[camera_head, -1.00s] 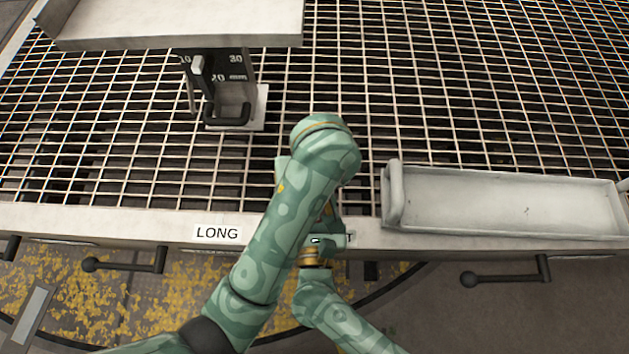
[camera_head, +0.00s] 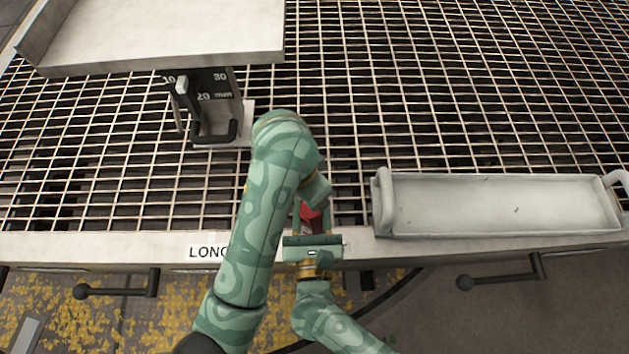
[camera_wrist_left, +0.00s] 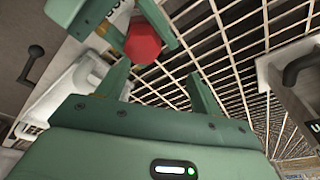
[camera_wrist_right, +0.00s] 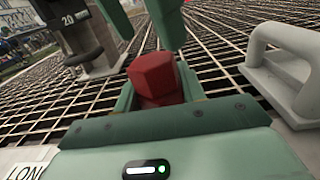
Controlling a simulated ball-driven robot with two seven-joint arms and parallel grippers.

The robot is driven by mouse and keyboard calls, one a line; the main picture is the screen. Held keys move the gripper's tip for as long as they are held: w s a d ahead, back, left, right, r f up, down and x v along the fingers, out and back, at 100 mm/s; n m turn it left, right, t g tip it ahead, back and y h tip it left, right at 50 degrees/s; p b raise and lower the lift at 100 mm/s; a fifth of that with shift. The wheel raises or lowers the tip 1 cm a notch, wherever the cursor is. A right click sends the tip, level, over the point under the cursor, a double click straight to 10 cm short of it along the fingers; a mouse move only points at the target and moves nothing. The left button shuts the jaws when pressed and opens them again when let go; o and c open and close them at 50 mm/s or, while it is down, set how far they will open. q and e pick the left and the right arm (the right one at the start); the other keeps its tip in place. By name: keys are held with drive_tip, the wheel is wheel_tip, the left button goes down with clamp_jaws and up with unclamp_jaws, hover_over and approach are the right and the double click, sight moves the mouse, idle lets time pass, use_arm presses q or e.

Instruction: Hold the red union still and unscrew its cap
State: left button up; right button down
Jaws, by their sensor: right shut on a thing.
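The red union (camera_head: 311,217) is upright in my right gripper (camera_wrist_right: 157,92), just above the table's front edge. Its hexagonal red top fills the middle of the right wrist view (camera_wrist_right: 154,76). I cannot tell where the cap meets the body; the lower part is hidden by the gripper. My right gripper is shut on it. My left gripper (camera_wrist_left: 160,85) is open and empty, its fingers apart, close to the red union (camera_wrist_left: 142,43) but not touching it. In the head view my left arm hides most of that gripper.
A pale tray (camera_head: 500,232) with end handles lies at the front right. A block with a millimetre scale (camera_head: 210,95) stands on the grating at left, below a flat pale shelf (camera_head: 160,68). A LONG label (camera_head: 208,252) marks the front edge. Open grating (camera_head: 450,90) lies behind.

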use_arm(q)
drive_tip(key=d+m+g, duration=0.1)
drive_tip(key=m, duration=0.4)
drive_tip(key=s+d+m+g+h, duration=0.1)
drive_tip(key=m, duration=0.4)
drive_tip(key=d+r+m+g, duration=0.1)
drive_tip(key=m+g, duration=0.1)
drive_tip(key=m, duration=0.3)
drive_tip(key=shift+s+d+r+m, duration=0.1)
drive_tip(key=shift+s+d+m, duration=0.1)
drive_tip(key=shift+d+m, duration=0.1)
